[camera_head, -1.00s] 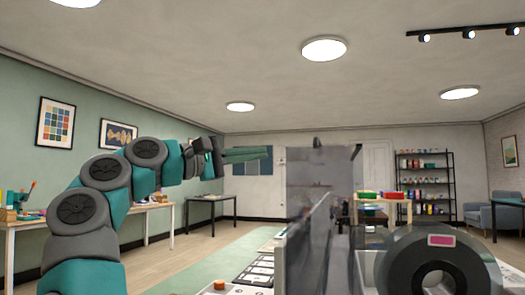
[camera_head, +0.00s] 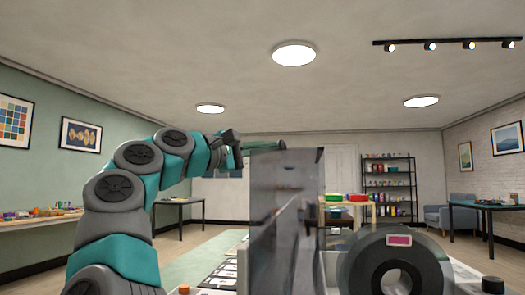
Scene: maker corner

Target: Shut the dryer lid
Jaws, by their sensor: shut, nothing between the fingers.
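The dryer lid (camera_head: 277,205) is a smoky, see-through panel that stands upright, open, in the middle of the view. A dark spool (camera_head: 395,262) with a pink label sits to the right of the lid, low in the picture. The dryer body below is mostly cut off by the lower edge. My gripper (camera_head: 262,146) is shut and empty, with its teal fingers pointing right at the upper left edge of the lid. Whether the fingers touch the lid cannot be told.
A light worktop with dark-framed cards (camera_head: 222,270) and a small orange-topped item (camera_head: 184,289) lies left of the lid. A dark round knob (camera_head: 493,285) is at the lower right. Side tables and a shelf (camera_head: 388,190) stand far back.

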